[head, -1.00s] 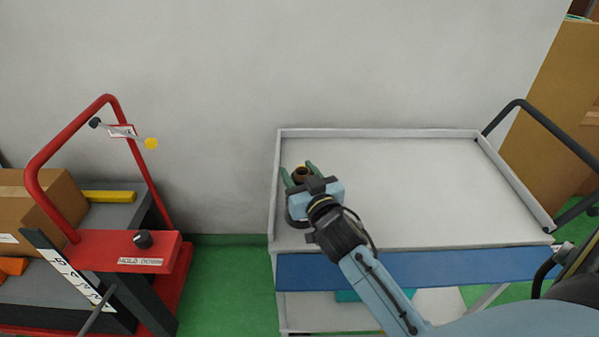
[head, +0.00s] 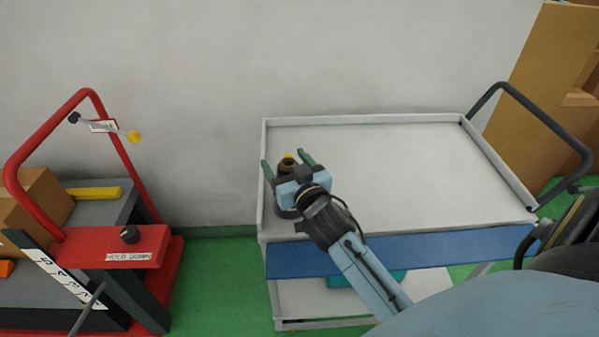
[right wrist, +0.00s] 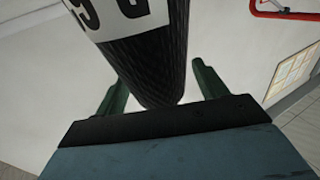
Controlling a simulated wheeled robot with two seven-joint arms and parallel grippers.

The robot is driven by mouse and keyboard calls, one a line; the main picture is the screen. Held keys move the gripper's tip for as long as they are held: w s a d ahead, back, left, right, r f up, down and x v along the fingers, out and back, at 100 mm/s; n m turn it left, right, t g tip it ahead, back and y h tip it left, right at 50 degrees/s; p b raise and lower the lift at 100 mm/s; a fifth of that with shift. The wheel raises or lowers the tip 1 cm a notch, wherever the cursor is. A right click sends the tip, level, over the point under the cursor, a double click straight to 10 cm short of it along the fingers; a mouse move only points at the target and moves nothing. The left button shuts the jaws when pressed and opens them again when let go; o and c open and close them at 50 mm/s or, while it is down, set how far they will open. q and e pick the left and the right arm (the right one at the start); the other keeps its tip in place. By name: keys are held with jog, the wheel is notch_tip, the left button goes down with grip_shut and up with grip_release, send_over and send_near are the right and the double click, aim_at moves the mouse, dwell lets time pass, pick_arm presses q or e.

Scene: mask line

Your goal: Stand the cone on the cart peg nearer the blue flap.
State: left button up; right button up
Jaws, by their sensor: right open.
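In the right wrist view the cone (right wrist: 152,60) is dark, ribbed and narrowing, with a white label bearing black marks. My right gripper (head: 284,158) is open, with its green fingers on either side of the cone and visible gaps. The blue flap (head: 430,246) runs along the cart's front edge. The cone's base is hidden by my gripper, and I cannot make out the pegs. My left gripper is out of view.
A red-handled cart (head: 115,245) with a cardboard box (head: 38,200) stands at the left. The white cart has a raised rim and a dark handle (head: 545,120) at its right. Tall cardboard (head: 540,90) leans behind it. The cart top right of my gripper is clear.

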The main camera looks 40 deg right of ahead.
jog(key=s+a, duration=0.2)
jog(key=s, duration=1.1)
